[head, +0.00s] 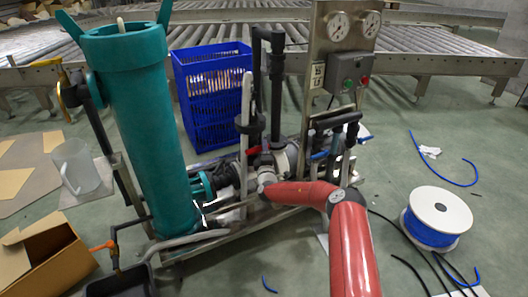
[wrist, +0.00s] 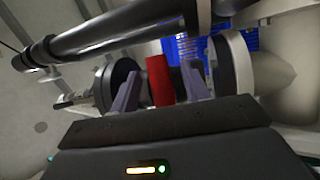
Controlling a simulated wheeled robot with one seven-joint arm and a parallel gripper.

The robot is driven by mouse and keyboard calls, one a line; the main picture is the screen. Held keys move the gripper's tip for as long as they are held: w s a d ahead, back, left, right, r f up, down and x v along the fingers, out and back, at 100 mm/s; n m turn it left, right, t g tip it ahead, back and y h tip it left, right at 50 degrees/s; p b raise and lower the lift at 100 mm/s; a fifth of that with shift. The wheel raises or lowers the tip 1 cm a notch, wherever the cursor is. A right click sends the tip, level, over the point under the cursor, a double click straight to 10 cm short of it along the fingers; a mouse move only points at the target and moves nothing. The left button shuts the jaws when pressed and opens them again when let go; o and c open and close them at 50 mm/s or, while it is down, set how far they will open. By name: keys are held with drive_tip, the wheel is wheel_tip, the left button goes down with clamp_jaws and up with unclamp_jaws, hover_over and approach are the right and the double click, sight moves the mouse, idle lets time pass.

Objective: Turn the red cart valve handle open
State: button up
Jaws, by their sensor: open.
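The red valve handle (wrist: 158,80) shows in the wrist view as a flat red piece in the middle, among dark and grey pipe fittings. My gripper (wrist: 161,88) is open, with one purple-grey finger on each side of the red handle. Gaps show between the fingers and the handle, and I cannot see a firm contact. In the head view a small red part (head: 253,150) shows among the pipes of the cart (head: 226,222), just beyond the end of my red arm. My fingers cannot be made out there.
A teal filter housing (head: 145,130) stands on the cart's left, and a panel with gauges (head: 338,60) rises at its back right. A blue crate (head: 208,95) is behind. A white spool (head: 437,215) and loose hoses lie on the floor at right.

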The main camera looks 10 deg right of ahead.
drive_tip(key=shift+c, duration=0.5)
drive_tip(key=c, duration=0.9)
drive_tip(key=shift+n, duration=0.4)
drive_tip(key=n+y+b, duration=0.1)
drive_tip(key=n+y, duration=0.2)
drive_tip(key=n, duration=0.3)
drive_tip(key=r+n+t+y+b, duration=0.1)
drive_tip(key=n+y+b, duration=0.1)
drive_tip(key=n, duration=0.4)
drive_tip(key=a+r+n+y+b, duration=0.1)
drive_tip(key=n+y+b, duration=0.1)
drive_tip(key=n+y, duration=0.2)
drive_tip(key=shift+s+n+t, duration=0.15)
drive_tip(key=shift+n+t, duration=0.25)
drive_tip(key=shift+n, duration=0.6)
drive_tip(key=shift+s+a+r+n+g+y+b, duration=0.15)
drive_tip(key=shift+n+g+y+b, duration=0.35)
drive_tip(key=shift+n+y, duration=0.8)
drive_tip(key=shift+a+r+n+g+y+b, duration=0.15)
drive_tip(key=shift+n+g+y+b, duration=0.35)
drive_tip(key=shift+n, duration=1.5)
drive_tip(key=shift+a+n, duration=0.1)
drive_tip(key=shift+n, duration=0.2)
